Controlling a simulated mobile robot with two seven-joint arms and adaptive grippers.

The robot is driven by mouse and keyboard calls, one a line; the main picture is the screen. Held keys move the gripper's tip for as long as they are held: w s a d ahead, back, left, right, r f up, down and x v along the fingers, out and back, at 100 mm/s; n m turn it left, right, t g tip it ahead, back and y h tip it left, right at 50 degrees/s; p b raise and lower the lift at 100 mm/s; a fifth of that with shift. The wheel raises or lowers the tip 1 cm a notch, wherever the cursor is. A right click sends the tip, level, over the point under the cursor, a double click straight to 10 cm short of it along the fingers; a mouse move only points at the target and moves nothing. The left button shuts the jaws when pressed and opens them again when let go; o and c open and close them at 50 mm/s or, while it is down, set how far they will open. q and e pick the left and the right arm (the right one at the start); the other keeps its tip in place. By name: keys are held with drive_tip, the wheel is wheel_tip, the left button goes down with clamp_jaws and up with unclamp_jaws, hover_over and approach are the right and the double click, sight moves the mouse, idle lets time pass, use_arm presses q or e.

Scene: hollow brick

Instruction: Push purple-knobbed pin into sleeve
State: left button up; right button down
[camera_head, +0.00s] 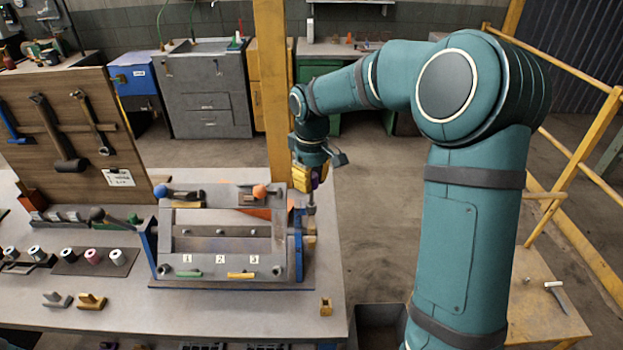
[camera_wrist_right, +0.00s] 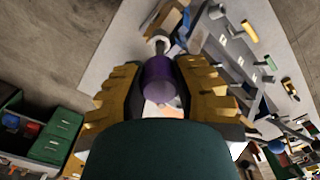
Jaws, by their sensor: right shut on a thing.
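My right gripper (camera_head: 314,178) is at the right end of the grey fixture (camera_head: 225,262), pointing down. Its yellow fingers (camera_wrist_right: 160,88) are shut on the purple knob (camera_wrist_right: 158,82) of the pin, one on each side. Only a small patch of purple shows in the head view (camera_head: 322,173). Beyond the knob, a light ring-shaped part (camera_wrist_right: 160,43) lies in line with the pin; I take it for the sleeve mouth. How deep the pin sits cannot be told, as the knob hides most of the shaft. My left gripper is not in view.
The fixture carries a blue-knobbed lever (camera_head: 162,191), an orange ball (camera_head: 259,191) and labels 1, 2 and 3. A wooden tool board (camera_head: 75,130) stands at the left. Several spools and a small brass block (camera_head: 326,306) lie on the grey table (camera_head: 110,315). Floor is open beyond the table's right edge.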

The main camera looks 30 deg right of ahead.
sight(312, 202)
drive_tip(key=shift+f+b, duration=1.75)
drive_tip(key=shift+f, duration=0.95)
idle(0.7)
drive_tip(key=c, duration=0.7)
unclamp_jaws()
drive_tip(key=shift+c, duration=0.2)
wheel_tip(312, 202, up, 12)
